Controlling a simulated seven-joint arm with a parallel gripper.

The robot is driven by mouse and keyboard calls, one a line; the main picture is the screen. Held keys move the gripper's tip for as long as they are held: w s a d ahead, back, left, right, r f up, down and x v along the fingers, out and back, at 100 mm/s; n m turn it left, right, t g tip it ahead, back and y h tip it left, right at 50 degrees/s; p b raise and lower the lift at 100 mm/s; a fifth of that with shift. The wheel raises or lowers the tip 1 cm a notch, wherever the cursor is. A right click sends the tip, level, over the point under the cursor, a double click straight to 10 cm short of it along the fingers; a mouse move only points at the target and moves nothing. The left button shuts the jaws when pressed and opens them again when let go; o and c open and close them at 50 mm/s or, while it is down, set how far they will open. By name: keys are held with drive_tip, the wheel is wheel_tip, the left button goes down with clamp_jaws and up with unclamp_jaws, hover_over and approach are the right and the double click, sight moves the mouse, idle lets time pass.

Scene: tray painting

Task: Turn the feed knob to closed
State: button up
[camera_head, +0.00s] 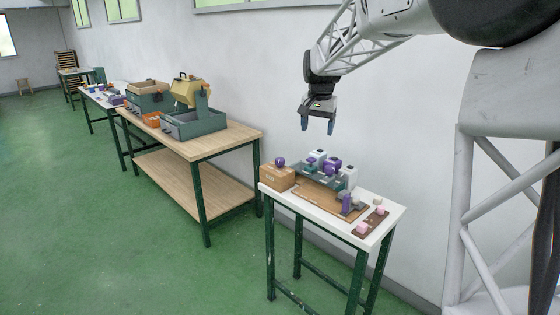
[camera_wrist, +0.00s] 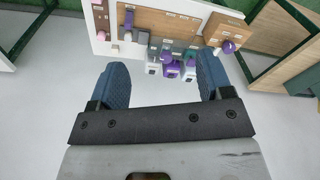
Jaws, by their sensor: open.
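A round purple knob (camera_head: 280,162) stands on the wooden box (camera_head: 275,179) at the left end of the small white table (camera_head: 385,228). In the wrist view the purple knob (camera_wrist: 228,47) shows at the edge of the wooden box (camera_wrist: 222,29), upper right. I cannot read a label or its turned position, so I cannot confirm that it is the feed knob. My gripper (camera_head: 317,125) hangs above the table, pointing down, with its blue fingers apart and empty. In the wrist view my gripper (camera_wrist: 160,66) is open, well short of the knob.
Grey and purple-topped units (camera_head: 331,163) stand behind a brown board (camera_head: 315,197) on the table. A dark strip (camera_head: 371,222) with pink pieces lies at the right. A wooden bench (camera_head: 215,141) with grey trays stands to the left. The air around my gripper is clear.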

drive_tip(key=w+a+f+m, duration=0.1)
drive_tip(key=w+a+f, duration=0.2)
drive_tip(key=w, duration=0.6)
drive_tip(key=w+a+f, duration=0.2)
drive_tip(key=w+f, duration=0.2)
drive_tip(key=w, duration=0.4)
drive_tip(key=m+g, duration=0.1)
drive_tip(key=m, duration=0.1)
hover_over(280, 159)
wheel_tip(280, 159, down, 12)
drive_tip(key=shift+s+f, duration=0.1)
drive_tip(key=shift+f, duration=0.2)
drive_tip(key=shift+f, duration=3.9)
drive_tip(key=c, duration=0.9)
